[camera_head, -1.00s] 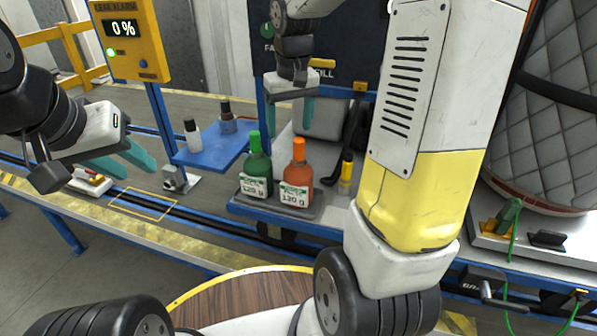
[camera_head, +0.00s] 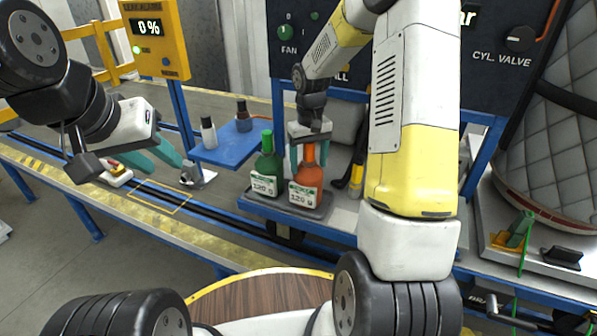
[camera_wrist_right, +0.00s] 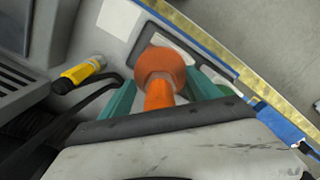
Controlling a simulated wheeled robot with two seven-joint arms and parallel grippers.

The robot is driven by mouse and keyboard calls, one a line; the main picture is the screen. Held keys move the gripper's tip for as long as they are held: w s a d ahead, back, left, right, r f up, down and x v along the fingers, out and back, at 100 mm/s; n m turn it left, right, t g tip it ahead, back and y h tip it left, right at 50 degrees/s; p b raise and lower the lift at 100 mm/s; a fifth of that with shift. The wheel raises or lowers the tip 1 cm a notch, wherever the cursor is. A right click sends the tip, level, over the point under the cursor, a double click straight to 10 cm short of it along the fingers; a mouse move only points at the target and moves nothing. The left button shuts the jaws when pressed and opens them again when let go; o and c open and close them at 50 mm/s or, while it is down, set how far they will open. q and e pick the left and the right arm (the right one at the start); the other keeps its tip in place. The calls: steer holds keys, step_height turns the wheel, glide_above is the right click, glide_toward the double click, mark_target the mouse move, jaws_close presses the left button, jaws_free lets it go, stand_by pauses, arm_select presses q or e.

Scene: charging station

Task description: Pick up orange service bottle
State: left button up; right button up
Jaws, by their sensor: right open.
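The orange service bottle (camera_head: 307,184) stands upright on a dark tray (camera_head: 318,211), with a white label reading about 120 g. A green bottle (camera_head: 267,167) stands just to its left on the same tray. My right gripper (camera_head: 309,152) is behind and around the orange bottle's upper part, pointing down. In the right wrist view the orange bottle (camera_wrist_right: 160,72) lies between the two teal fingers, which are open; whether they touch it is unclear. My left gripper (camera_head: 168,155) is at the left, away from the bottles, its teal fingers apart with nothing visible between them.
A blue shelf (camera_head: 232,146) with two small bottles is left of the tray. A yellow-and-black tool (camera_head: 356,178) stands right of the tray. A yellow alarm box (camera_head: 157,38) reads 0 %. A quilted cylinder (camera_head: 550,130) stands at the right.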

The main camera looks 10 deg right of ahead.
steer(key=shift+f, duration=0.35)
steer(key=c, duration=1.6)
steer(key=shift+r, duration=0.1)
jaws_close()
steer(key=shift+r, duration=0.15)
